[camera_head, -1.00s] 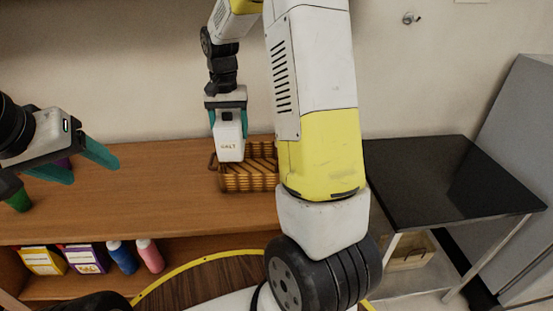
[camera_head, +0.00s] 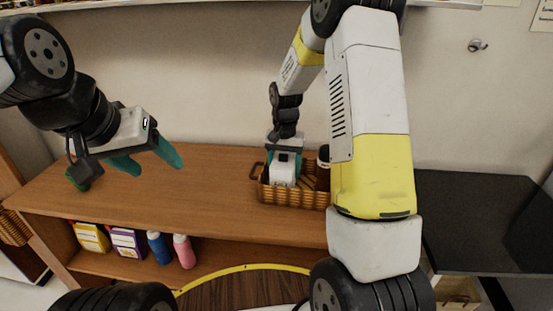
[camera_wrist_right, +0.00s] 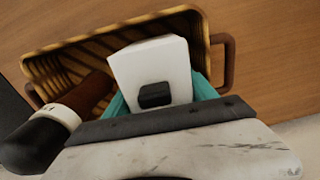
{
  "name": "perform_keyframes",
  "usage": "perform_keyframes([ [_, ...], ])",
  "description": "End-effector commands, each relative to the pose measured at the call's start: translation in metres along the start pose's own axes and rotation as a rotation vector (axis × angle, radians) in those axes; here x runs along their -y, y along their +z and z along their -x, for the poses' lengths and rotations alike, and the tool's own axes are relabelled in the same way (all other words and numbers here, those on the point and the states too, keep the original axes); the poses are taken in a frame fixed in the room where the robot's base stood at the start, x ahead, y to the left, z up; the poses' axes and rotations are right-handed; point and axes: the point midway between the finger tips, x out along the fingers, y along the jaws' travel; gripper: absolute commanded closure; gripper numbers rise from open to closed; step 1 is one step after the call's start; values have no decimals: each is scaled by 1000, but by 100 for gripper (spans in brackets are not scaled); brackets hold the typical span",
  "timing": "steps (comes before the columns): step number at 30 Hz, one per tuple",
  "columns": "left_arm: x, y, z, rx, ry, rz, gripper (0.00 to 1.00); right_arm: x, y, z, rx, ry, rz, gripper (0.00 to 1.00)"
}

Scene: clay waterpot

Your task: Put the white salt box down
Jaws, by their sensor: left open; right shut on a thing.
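The white salt box (camera_head: 283,172) is in my right gripper (camera_head: 284,153), low at the left part of the wicker basket (camera_head: 290,197) on the wooden counter. In the right wrist view the salt box (camera_wrist_right: 150,62) sits between the teal fingers (camera_wrist_right: 163,98), within the rim of the basket (camera_wrist_right: 95,36). Its lower end is hidden, so I cannot tell whether it touches the basket floor. My left gripper (camera_head: 147,158) is open and empty over the left of the counter.
A dark bottle (camera_head: 322,168) leans in the basket beside the salt box; it also shows in the wrist view (camera_wrist_right: 60,125). The counter (camera_head: 215,185) left of the basket is clear. A black-topped table (camera_head: 470,215) stands right.

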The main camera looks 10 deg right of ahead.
Motion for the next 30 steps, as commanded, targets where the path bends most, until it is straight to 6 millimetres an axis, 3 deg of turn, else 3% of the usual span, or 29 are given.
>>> perform_keyframes([
  [9,0,0,0,0,0,0,36,0,-1,-2,-2,-1,0,93],
  [10,0,0,0,0,0,0,36,0,0,-2,-2,-1,0,31],
  [13,0,0,0,0,0,0,36,0,0,-2,-2,-1,0,13],
  [23,0,0,0,0,0,0,36,0,0,0,-2,-1,0,13],
  [26,0,0,0,0,0,0,36,0,-1,8,-4,-2,0,13],
  [30,0,0,0,0,0,0,36,1,-1,32,-6,-3,0,13],
])
